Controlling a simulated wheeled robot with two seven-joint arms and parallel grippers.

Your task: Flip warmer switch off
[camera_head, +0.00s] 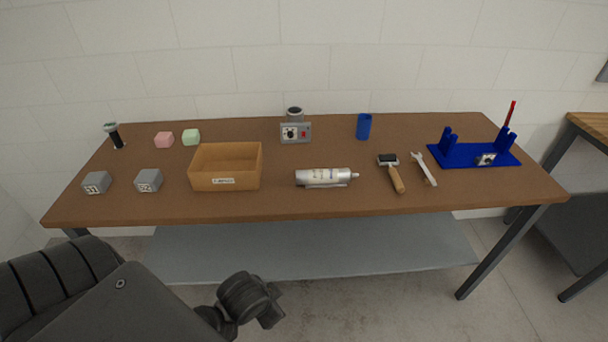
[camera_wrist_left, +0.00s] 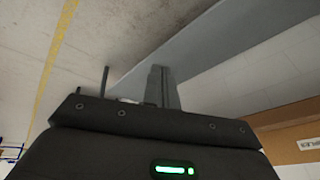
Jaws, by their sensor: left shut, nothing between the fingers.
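The warmer is a small grey box (camera_head: 295,139) at the back middle of the table, with a dark round knob on its front and a round grey cup-like top (camera_head: 295,114). A small red switch (camera_head: 304,134) sits on the right of its front face; its position is too small to tell. My left arm comes in at the lower left of the head view, below the table's front edge and well apart from the warmer. In the left wrist view my left gripper (camera_wrist_left: 161,86) is shut and empty. My right gripper is in neither view.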

